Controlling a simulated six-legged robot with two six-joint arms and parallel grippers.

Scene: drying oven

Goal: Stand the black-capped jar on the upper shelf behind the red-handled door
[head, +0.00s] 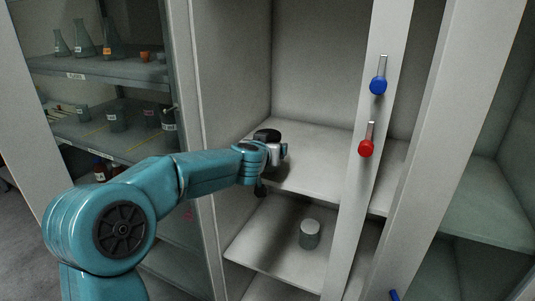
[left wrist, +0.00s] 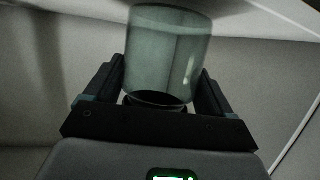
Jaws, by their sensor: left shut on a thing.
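My left gripper (head: 276,152) reaches into the open white cabinet at the upper shelf (head: 325,155), near its left front part. It is shut on a jar whose black cap (head: 267,134) shows just behind the gripper. In the left wrist view the jar's greenish clear glass body (left wrist: 165,50) is between the two fingers of the left gripper (left wrist: 163,90). I cannot tell whether the jar touches the shelf. A red handle (head: 366,148) sits on a pale upright panel right of the opening, below a blue handle (head: 378,85). My right gripper is not in view.
A grey-topped jar (head: 310,234) stands on the lower shelf (head: 262,250). The upper shelf is clear right of my gripper. The pale panel (head: 352,220) stands in front of the shelves' right part. Left, a glass-fronted cabinet holds flasks (head: 84,42) and beakers.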

